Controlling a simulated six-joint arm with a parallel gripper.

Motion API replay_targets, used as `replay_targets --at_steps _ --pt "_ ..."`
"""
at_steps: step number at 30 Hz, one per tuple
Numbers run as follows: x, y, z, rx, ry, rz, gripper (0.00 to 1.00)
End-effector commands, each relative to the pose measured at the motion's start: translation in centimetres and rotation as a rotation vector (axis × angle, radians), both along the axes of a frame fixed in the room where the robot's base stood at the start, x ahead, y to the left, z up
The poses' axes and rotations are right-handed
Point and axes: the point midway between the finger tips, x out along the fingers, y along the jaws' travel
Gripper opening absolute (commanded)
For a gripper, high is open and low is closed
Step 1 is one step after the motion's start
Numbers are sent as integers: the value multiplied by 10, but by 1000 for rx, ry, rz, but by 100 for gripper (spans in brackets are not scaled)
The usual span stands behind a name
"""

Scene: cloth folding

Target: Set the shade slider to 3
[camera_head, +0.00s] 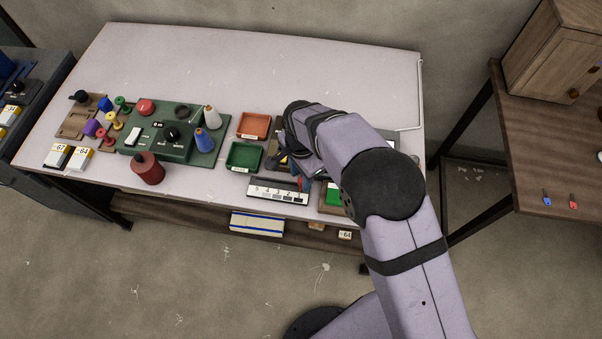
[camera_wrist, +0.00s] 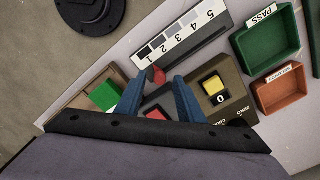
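The shade slider is a white scale strip (camera_wrist: 180,36) with numbers and grey swatches, lying near the table's front edge; it also shows in the head view (camera_head: 277,192). Its red knob (camera_wrist: 157,75) is at the low-number end, beside the darkest swatches; the digit there is hard to read. My gripper (camera_wrist: 160,77) is open, its two blue fingertips on either side of the red knob with a visible gap. In the head view, my arm partly hides the strip's right end.
A green block (camera_wrist: 105,95) sits left in a wooden tray. Green (camera_head: 244,156) and orange (camera_head: 254,125) trays stand behind the strip. The table's back is clear.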

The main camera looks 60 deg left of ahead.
Motion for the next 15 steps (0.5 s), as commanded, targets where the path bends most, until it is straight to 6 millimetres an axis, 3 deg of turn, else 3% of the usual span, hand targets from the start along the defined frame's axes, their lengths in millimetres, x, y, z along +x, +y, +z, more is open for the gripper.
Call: replay_targets --at_steps 11,15 --pt "0 0 -5 1 0 0 35" --pt "0 0 -5 1 0 0 1"
